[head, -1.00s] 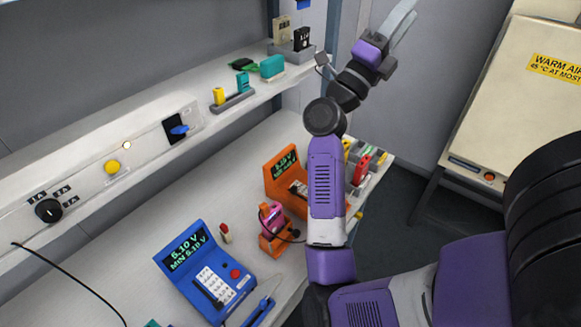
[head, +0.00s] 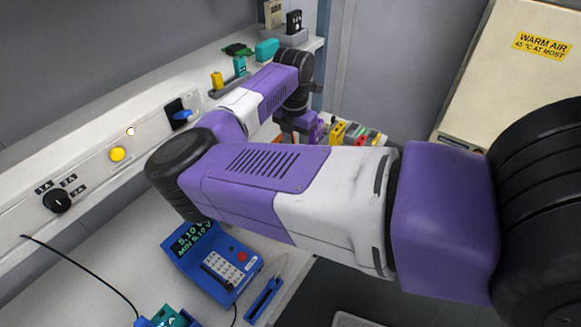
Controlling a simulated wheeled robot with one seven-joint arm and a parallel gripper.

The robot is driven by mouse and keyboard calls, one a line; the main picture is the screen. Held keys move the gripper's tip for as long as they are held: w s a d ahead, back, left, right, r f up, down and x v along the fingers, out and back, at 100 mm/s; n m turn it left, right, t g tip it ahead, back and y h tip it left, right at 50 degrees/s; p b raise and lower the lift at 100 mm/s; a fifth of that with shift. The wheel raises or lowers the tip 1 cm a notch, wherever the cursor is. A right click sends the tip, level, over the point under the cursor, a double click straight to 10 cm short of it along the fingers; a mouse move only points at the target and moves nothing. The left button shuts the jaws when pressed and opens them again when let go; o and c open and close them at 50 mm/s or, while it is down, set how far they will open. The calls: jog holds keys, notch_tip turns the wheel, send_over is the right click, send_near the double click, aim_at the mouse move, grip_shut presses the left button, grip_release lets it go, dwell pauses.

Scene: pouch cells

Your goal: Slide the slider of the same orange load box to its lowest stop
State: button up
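The orange load box is almost wholly hidden behind my arm; only a small orange sliver (head: 277,139) shows between two arm links. Its slider and display are hidden. My gripper (head: 313,127) shows only as a bit of purple housing below my wrist, on the far side of my forearm, close to the box's right side. Its fingers are hidden, so I cannot see their opening or whether they touch the box.
A blue unit (head: 215,262) with a lit display and keypad stands on the bench, left of a blue-handled tool (head: 263,299). Small coloured items (head: 350,134) stand at the bench's far end. A shelf above holds a teal block (head: 266,49). A warm-air cabinet (head: 480,95) stands at right.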

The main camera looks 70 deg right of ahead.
jog(key=shift+w+a, duration=0.15)
jog(key=shift+a, duration=0.2)
jog(key=shift+f, duration=0.25)
jog(key=shift+f+p, duration=0.75)
jog(key=shift+f, duration=2.85)
grip_shut()
